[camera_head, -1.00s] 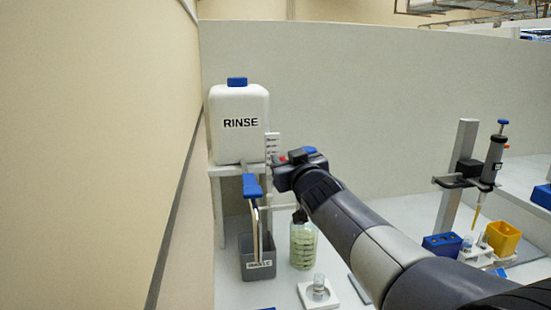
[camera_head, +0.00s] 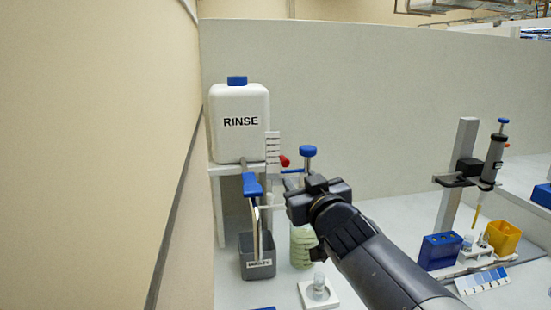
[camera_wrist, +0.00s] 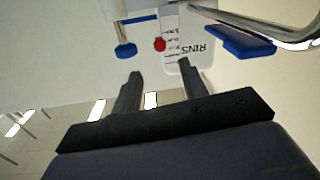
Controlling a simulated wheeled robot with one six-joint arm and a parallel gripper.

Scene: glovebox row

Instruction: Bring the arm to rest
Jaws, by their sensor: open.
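My gripper (camera_wrist: 157,82) shows in the wrist view with its two dark fingers apart and nothing between them. In the head view my gripper (camera_head: 292,186) is at the end of my dark arm, in front of the rinse stand and above the bench. A glass bottle with pale green contents (camera_head: 300,246) stands below it, partly hidden by my arm. The white RINSE container (camera_head: 240,135) with a blue cap sits on a raised white shelf at the left. The wrist view shows the RINSE label upside down.
A grey waste bin (camera_head: 257,262) stands below a blue lever (camera_head: 252,186) and metal spout. A red knob (camera_head: 284,161) and a blue knob (camera_head: 308,151) are close to my gripper. A pipette stand (camera_head: 459,175), blue box (camera_head: 440,251) and yellow bin (camera_head: 503,238) are at the right.

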